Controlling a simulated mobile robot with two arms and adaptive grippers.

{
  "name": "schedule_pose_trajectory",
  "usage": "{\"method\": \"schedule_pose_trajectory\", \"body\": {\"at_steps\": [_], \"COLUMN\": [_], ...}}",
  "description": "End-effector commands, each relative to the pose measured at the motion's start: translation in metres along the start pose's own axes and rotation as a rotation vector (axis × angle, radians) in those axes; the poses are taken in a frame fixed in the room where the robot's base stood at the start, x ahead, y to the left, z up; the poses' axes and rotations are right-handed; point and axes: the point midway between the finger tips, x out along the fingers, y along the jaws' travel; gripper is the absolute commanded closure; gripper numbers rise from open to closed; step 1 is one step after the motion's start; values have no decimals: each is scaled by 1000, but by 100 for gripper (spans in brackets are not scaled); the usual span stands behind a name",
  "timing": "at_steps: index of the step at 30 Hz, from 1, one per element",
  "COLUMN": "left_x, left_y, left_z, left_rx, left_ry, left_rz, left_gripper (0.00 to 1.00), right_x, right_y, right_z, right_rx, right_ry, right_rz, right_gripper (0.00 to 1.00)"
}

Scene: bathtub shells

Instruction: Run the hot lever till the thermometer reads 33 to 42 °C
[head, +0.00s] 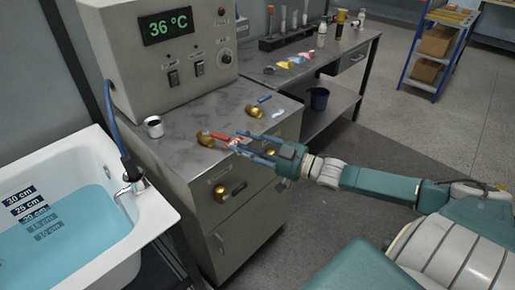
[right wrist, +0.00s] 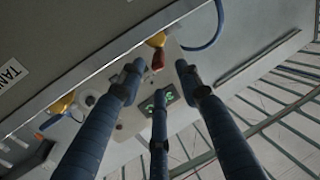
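The thermometer display (head: 167,26) on the grey box reads 36 °C in green. The hot lever (head: 222,136) is red, on a brass valve (head: 204,138) on the metal cabinet top. It also shows in the right wrist view (right wrist: 157,61). A blue lever (head: 264,99) sits on a second brass valve (head: 255,111) farther back. My right gripper (head: 241,142) is open, its blue fingers spread near the free end of the red lever; I cannot tell if they touch it. In the right wrist view the fingers (right wrist: 158,75) stand apart. My left gripper is out of view.
The white bathtub (head: 150,222) at left holds blue water under a spout (head: 132,187). A metal cup (head: 153,127) stands on the cabinet. A bench with bottles is behind, with a dark blue bucket (head: 319,99) below. Open floor lies at right.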

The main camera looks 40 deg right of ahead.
Motion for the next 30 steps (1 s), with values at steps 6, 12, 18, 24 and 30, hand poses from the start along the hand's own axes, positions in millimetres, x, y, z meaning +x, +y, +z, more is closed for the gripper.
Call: {"method": "schedule_pose_trajectory", "body": {"at_steps": [6, 12, 18, 24, 30], "left_x": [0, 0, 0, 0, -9], "left_y": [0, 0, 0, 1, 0], "left_z": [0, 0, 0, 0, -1], "left_rx": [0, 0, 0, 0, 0], "left_ry": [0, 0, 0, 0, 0], "left_rz": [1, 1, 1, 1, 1], "left_gripper": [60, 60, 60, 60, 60], "right_x": [-31, -47, -51, -51, -53], "right_y": [-1, 0, 0, 0, -16], "right_z": [1, 0, -2, -2, 2], "right_rx": [0, 0, -1, -1, -129], "right_ry": [-3, 0, 3, 3, 6], "right_rz": [-2, 0, -1, -1, -3], "right_gripper": [66, 66, 66, 66, 100]}}
